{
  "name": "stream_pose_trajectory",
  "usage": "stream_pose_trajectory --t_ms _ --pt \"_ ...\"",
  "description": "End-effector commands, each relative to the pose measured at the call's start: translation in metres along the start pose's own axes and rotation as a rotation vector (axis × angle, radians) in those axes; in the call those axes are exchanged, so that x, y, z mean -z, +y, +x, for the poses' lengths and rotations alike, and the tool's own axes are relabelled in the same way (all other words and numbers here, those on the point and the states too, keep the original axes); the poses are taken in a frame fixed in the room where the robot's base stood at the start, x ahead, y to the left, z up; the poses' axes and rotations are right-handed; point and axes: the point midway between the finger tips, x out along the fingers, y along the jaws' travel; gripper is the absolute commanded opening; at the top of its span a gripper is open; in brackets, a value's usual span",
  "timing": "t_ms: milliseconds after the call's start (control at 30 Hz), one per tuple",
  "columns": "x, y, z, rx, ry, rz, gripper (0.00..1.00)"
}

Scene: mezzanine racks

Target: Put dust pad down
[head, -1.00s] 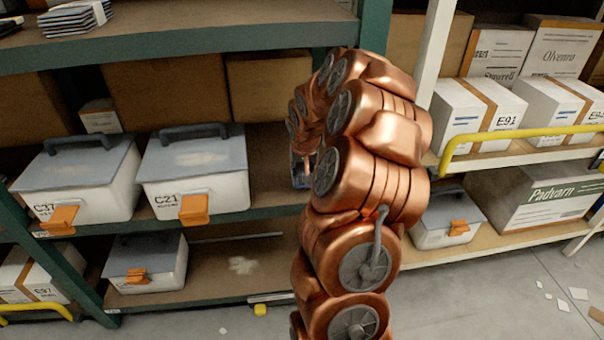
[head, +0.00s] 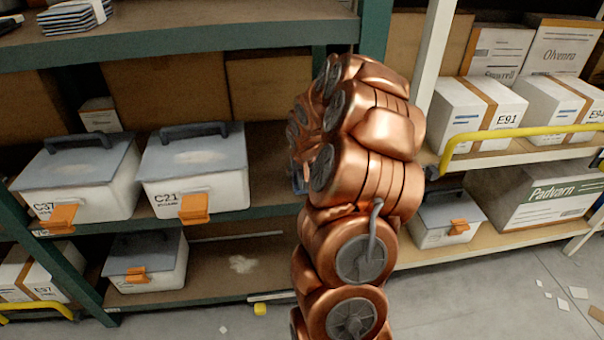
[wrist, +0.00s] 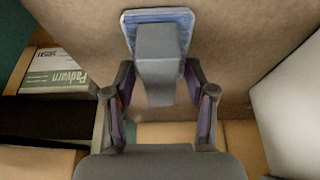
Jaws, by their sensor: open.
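The dust pad (wrist: 160,14) shows in the wrist view as a blue-edged flat pad with a grey block-like handle. It appears to lie against the brown shelf board (wrist: 235,50). My gripper (wrist: 160,82) is open, with one dark finger on each side of the handle and a gap visible at both sides. In the head view my copper arm hides most of the gripper and pad; a small bluish bit shows at the arm's left edge.
Grey-lidded bins C37 (head: 80,180) and C21 (head: 195,178) stand on the same shelf level, left of my arm. Cardboard boxes (head: 165,95) stand behind. A green upright (head: 375,35) and a yellow rail (head: 520,138) are near. A Padvarn box (head: 550,194) sits at right.

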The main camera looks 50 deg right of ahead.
Motion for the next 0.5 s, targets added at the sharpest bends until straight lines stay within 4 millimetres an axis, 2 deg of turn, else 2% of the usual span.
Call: stream_pose_trajectory --t_ms 333,500 --pt "0.002 0.000 -0.006 0.000 0.001 0.000 0.55" --pt "0.003 0.000 -0.021 0.001 0.005 0.001 0.55"
